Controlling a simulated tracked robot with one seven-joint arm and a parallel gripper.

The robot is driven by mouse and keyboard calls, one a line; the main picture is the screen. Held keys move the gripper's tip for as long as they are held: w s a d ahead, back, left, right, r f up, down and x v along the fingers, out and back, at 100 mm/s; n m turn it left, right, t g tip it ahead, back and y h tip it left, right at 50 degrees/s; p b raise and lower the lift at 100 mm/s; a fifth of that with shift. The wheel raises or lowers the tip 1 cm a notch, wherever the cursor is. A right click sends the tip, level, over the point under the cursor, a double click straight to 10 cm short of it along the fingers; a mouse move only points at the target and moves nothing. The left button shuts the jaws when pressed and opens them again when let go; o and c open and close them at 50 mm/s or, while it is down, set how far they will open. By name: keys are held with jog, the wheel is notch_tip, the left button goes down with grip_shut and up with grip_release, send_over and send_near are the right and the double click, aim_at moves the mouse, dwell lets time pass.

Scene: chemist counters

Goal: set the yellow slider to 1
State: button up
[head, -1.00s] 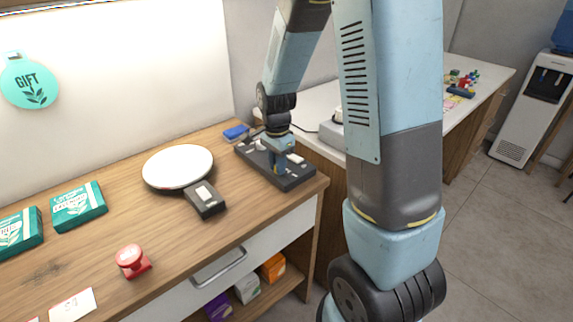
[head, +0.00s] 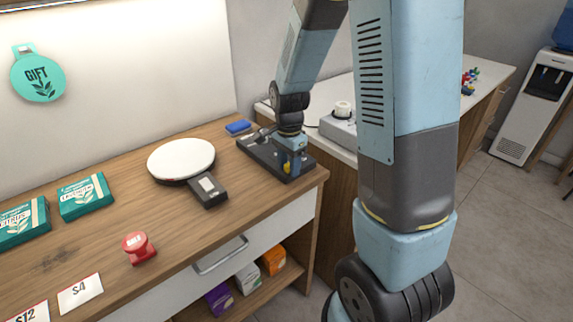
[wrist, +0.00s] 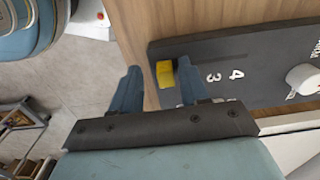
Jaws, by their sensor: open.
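The dark control panel (head: 262,152) lies at the right end of the wooden counter and also shows in the wrist view (wrist: 260,45). The yellow slider (wrist: 165,74) is at the panel's left end in the wrist view, beyond the white 3 on the side away from the 4. Any digit beside it is hidden by my right finger. My gripper (wrist: 160,72) is open, its fingertips on either side of the slider; I cannot tell whether either touches it. In the head view, the yellow slider (head: 287,168) shows low beside my gripper (head: 294,165).
A white knob (wrist: 303,78) stands on the panel. A round white-topped scale (head: 181,158) sits left of the panel, and a blue block (head: 238,127) lies behind it. A red stamp (head: 138,246) and green boxes (head: 85,197) are farther left. Floor lies beyond the counter's right edge.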

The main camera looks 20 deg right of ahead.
aim_at(288, 166)
notch_tip(288, 166, up, 14)
jog(key=shift+f, duration=0.15)
dwell(0.5)
dwell(0.3)
jog(key=s+d+r+n+t, duration=0.1)
jog(key=s+r+n+t, duration=0.1)
jog(key=s+r+n, duration=0.3)
jog(key=s+d+r+n+t, duration=0.2)
jog(key=s+r+n, duration=0.4)
jog(key=s, duration=0.8)
jog(key=shift+s+r+n+t, duration=0.15)
jog(key=shift+s+n+t, duration=0.15)
jog(key=shift+n+t, duration=0.65)
